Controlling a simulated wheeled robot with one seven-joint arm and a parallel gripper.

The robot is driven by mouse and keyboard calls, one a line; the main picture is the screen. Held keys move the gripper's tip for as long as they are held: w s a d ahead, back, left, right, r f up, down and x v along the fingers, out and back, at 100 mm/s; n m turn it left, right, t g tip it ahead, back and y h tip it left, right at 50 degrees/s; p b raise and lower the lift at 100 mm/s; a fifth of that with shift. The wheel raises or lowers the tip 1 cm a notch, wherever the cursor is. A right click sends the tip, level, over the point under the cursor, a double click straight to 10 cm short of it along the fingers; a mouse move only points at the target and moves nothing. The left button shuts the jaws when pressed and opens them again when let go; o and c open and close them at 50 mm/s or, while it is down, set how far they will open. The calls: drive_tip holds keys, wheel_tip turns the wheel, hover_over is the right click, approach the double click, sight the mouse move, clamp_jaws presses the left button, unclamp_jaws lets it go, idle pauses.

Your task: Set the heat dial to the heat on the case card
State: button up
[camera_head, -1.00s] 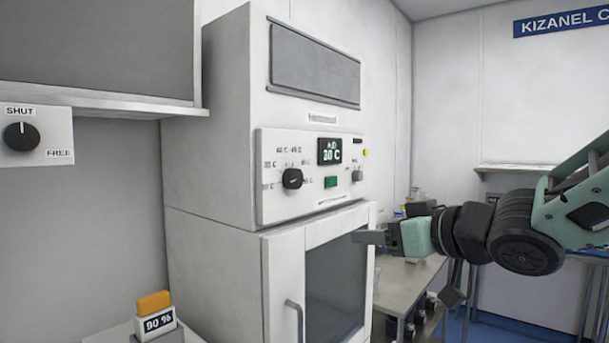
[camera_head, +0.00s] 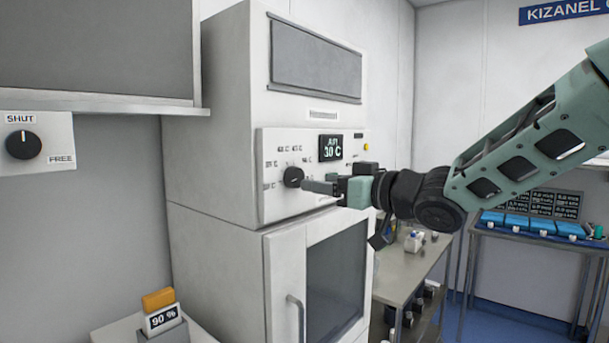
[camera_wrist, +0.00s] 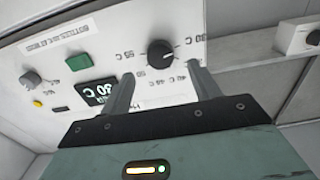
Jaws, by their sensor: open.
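The heat dial (camera_head: 293,177) is a round black knob on the white control panel of the tall cabinet, ringed by printed temperature marks. The display (camera_head: 330,148) beside it reads 30 C. My gripper (camera_head: 308,185) is open in front of the dial. In the wrist view the dial (camera_wrist: 160,52) lies between and just beyond the lines of my two fingertips (camera_wrist: 160,72). I cannot tell whether a finger touches it. Its pointer is too small to read surely. I see no card that I can identify as the case card.
A green button (camera_wrist: 78,62) and a small grey knob (camera_wrist: 30,79) share the panel. A cabinet door with a handle (camera_head: 295,318) is below. A SHUT/FREE dial (camera_head: 23,145) is at left, above a 90 % card (camera_head: 163,318). A bench stands at right.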

sight(298, 179)
drive_tip(key=p+x, duration=0.1)
drive_tip(key=x, duration=0.4)
drive_tip(key=shift+w+a, duration=0.2)
drive_tip(key=shift+a, duration=0.05)
drive_tip(key=c, duration=1)
